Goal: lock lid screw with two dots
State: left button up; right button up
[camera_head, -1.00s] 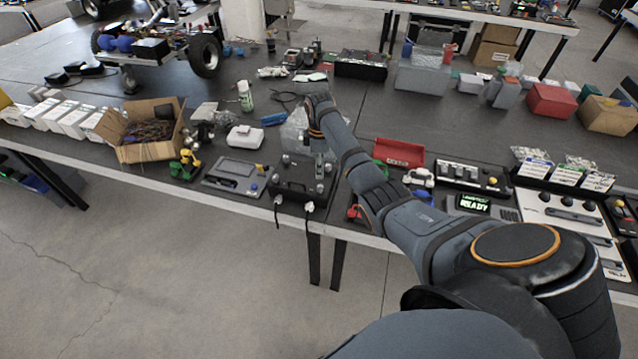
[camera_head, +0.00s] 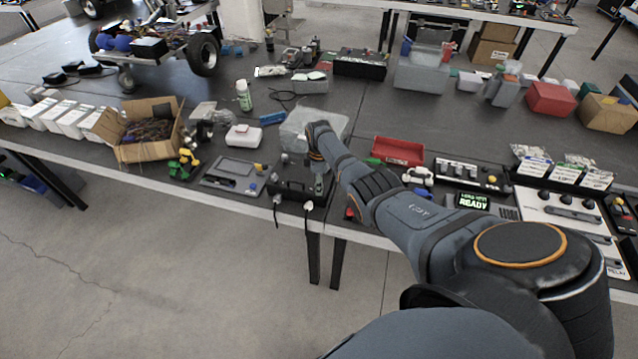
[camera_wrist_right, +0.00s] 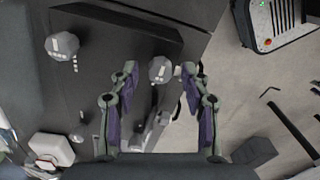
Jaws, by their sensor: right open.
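The black box with a dark lid (camera_head: 292,193) sits at the table's front edge in the head view. Its dark top (camera_wrist_right: 95,95) fills much of the right wrist view. One round grey screw knob (camera_wrist_right: 160,66) with a light mark lies between my right fingertips, apart from both in the picture. Another grey screw knob (camera_wrist_right: 61,45) with a light mark is at upper left, with small pale dots beside it. The dots at the nearer knob are too small to count. My right gripper (camera_head: 319,184) points down over the box, open and empty.
A tablet-like panel (camera_head: 238,172) and a cardboard box (camera_head: 150,138) stand left of the black box. A clear container (camera_head: 325,120) is behind my right arm. A red bin (camera_head: 398,151) and a panel reading READY (camera_head: 473,201) are to the right.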

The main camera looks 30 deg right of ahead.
jog(key=shift+c, duration=0.3)
grip_shut()
jog(key=shift+m, duration=0.3)
jog(key=m, duration=0.4)
jog(key=shift+r+p, duration=0.1)
jog(key=shift+p, duration=0.2)
jog(key=m, duration=0.4)
jog(key=shift+m, duration=0.3)
jog(key=m, duration=0.4)
jog(key=shift+p, duration=0.3)
jog(key=shift+m, duration=2.4)
